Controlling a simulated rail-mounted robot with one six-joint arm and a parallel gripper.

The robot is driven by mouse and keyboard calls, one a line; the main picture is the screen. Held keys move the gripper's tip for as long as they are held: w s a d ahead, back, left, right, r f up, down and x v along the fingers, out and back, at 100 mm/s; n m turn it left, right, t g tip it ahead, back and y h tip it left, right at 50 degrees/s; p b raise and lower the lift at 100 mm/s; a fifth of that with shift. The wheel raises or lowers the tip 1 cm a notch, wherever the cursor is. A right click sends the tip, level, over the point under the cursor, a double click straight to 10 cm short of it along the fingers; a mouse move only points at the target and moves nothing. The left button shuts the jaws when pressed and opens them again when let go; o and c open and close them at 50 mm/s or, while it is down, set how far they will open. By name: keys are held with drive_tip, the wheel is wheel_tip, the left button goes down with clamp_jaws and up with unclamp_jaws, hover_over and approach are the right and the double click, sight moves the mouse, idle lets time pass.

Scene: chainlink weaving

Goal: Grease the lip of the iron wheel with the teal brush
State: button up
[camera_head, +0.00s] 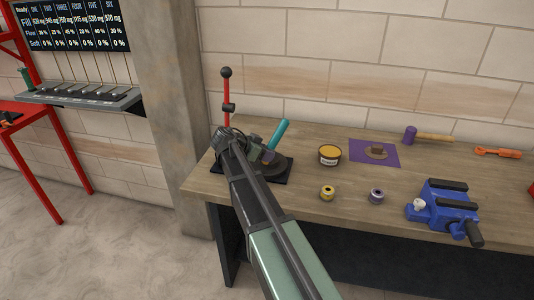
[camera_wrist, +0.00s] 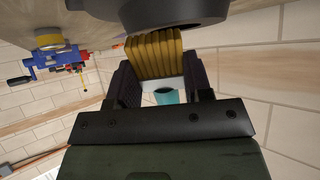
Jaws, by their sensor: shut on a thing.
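My gripper (camera_head: 266,152) is shut on the teal brush (camera_head: 279,133), whose handle sticks up to the right in the head view. In the wrist view the brush's teal handle (camera_wrist: 166,96) lies between the two dark fingers, and its yellow-brown bristles (camera_wrist: 157,55) point towards the iron wheel (camera_wrist: 165,14). The bristle ends meet the wheel's dark edge in that picture; I cannot tell whether they touch it. In the head view the wheel (camera_head: 273,169) is partly hidden behind my arm, on a black base plate (camera_head: 284,178).
A red lever (camera_head: 226,98) with a black knob rises beside the wheel. On the bench (camera_head: 300,193) to the right are an open yellow tub (camera_head: 330,155), a purple mat (camera_head: 391,157), two small spools (camera_head: 327,193), a mallet (camera_head: 432,137) and a blue vise (camera_head: 441,207).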

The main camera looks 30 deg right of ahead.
drive_tip(key=shift+w+a, duration=1.1)
drive_tip(key=shift+s, duration=0.15)
drive_tip(key=shift+s+d+r, duration=0.1)
drive_tip(key=shift+s+d, duration=0.4)
drive_tip(key=shift+d, duration=0.1)
drive_tip(key=shift+s+d+f, duration=0.2)
drive_tip(key=shift+s+d, duration=1.95)
drive_tip(key=shift+d, duration=0.15)
